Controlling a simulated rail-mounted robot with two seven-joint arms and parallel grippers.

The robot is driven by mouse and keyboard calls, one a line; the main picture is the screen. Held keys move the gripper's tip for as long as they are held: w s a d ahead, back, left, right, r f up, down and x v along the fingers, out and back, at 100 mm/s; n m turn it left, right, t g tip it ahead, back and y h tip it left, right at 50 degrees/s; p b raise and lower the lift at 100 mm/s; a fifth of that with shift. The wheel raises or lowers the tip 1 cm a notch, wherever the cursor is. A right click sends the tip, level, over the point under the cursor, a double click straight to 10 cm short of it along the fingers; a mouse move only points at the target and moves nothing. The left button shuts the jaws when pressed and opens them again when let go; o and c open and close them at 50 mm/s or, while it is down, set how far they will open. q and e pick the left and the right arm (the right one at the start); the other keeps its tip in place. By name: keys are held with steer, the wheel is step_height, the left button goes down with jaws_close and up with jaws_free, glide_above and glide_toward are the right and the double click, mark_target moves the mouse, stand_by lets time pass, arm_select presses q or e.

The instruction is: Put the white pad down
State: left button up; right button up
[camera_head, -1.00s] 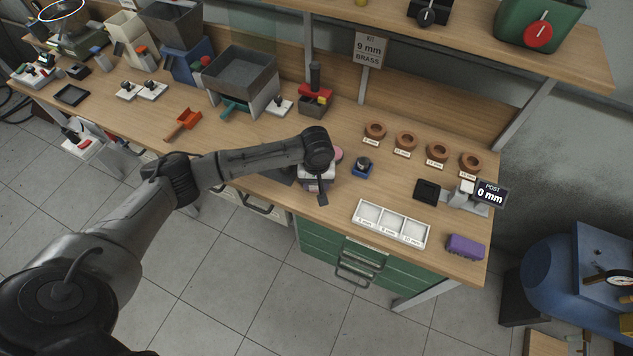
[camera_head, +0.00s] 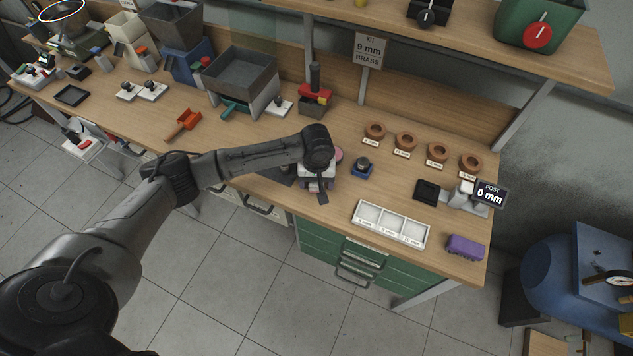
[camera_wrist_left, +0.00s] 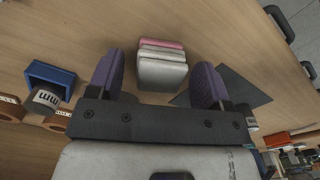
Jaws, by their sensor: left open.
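The white pad (camera_wrist_left: 161,74) lies between the two fingers of my left gripper (camera_wrist_left: 157,78) in the left wrist view, with a gap on each side. A pink pad (camera_wrist_left: 162,45) and another pale layer show against it, like a stack. In the head view my left gripper (camera_head: 320,190) is over the front edge area of the bench, and the pink pad (camera_head: 337,154) peeks out beside the wrist. My left gripper is open, with purple finger faces. The wrist hides most of the stack in the head view. My right gripper is not in view.

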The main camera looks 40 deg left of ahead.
arm_select(q)
step_height(320, 180, up, 11)
steer(key=p, duration=0.2)
steer(key=s+d+f+m, duration=0.1)
steer(key=s+d+f, duration=0.1)
steer(key=s+d+f+m, duration=0.2)
steer(key=d, duration=0.1)
steer(key=s+d+f+m+h, duration=0.1)
steer(key=s+d+f, duration=0.1)
steer(key=d+f, duration=0.1)
steer(key=shift+d+t, duration=0.1)
steer(key=shift+t, duration=0.3)
steer(key=s+d+f+m+t+h, duration=0.1)
steer(key=s+d+f+m, duration=0.15)
steer(key=s, duration=0.45)
steer(key=s+d+f+m+t, duration=0.1)
steer(key=s+d+f+m, duration=0.15)
steer(key=s, duration=0.45)
steer(key=s+a+r+m+y, duration=0.1)
steer(key=s+a, duration=0.2)
steer(key=s, duration=0.6)
steer(key=shift+a+t+y, duration=0.2)
steer(key=shift+t+y, duration=0.2)
steer(key=shift+r, duration=0.1)
steer(key=shift+r, duration=0.1)
